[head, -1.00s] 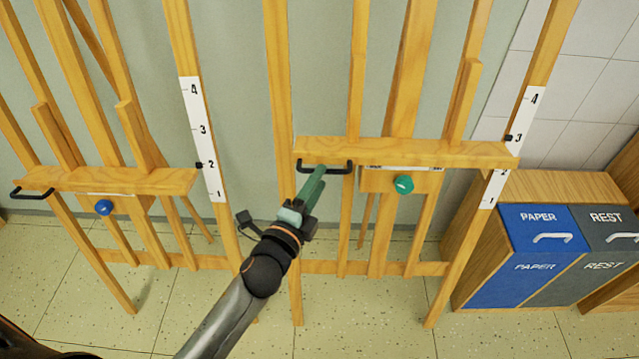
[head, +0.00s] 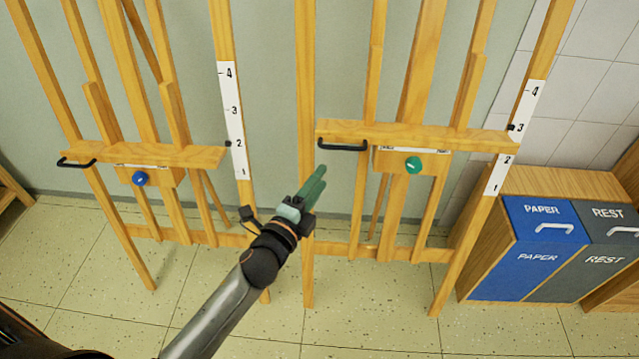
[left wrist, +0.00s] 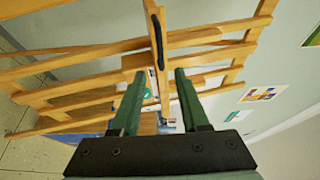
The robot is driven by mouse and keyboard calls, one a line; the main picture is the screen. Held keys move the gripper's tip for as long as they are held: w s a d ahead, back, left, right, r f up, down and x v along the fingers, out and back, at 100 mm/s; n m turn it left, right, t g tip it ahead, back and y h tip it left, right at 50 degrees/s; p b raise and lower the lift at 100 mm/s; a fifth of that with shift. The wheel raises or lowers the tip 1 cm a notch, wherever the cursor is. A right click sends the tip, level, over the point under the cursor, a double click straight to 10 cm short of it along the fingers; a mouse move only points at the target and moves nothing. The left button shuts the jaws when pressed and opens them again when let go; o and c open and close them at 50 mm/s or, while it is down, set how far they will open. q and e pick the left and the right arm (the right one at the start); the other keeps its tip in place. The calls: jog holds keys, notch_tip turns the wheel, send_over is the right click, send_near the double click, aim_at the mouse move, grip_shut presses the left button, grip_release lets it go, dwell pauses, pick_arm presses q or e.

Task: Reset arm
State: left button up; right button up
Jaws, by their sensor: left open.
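My left gripper (head: 314,186) is open and empty in front of the right easel, below and left of the black handle (head: 342,146) on that easel's ledge (head: 420,136). A visible gap lies between its fingertips and the handle. In the left wrist view the two green fingers (left wrist: 158,75) stand apart, with the dark handle (left wrist: 156,38) beyond them. My right gripper is not in view.
The right easel has a green knob (head: 413,165) and a number scale with its marker near 3. The left easel has a blue knob (head: 139,179) and a black handle (head: 76,163). A blue paper bin (head: 540,262) stands at the right. Tiled floor (head: 90,310) lies open in front.

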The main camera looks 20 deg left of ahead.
pick_arm(q)
jog(key=shift+s, duration=0.15)
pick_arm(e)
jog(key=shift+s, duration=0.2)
pick_arm(q)
jog(key=shift+f, duration=0.1)
jog(key=s+d+f+n+g+p, duration=0.1)
jog(key=s+f+n+g, duration=0.7)
jog(key=s+f+n, duration=0.9)
jog(key=s+f, duration=0.2)
jog(key=s, duration=0.4)
jog(key=shift+f+n+g+p, duration=0.3)
jog(key=shift+g, duration=0.1)
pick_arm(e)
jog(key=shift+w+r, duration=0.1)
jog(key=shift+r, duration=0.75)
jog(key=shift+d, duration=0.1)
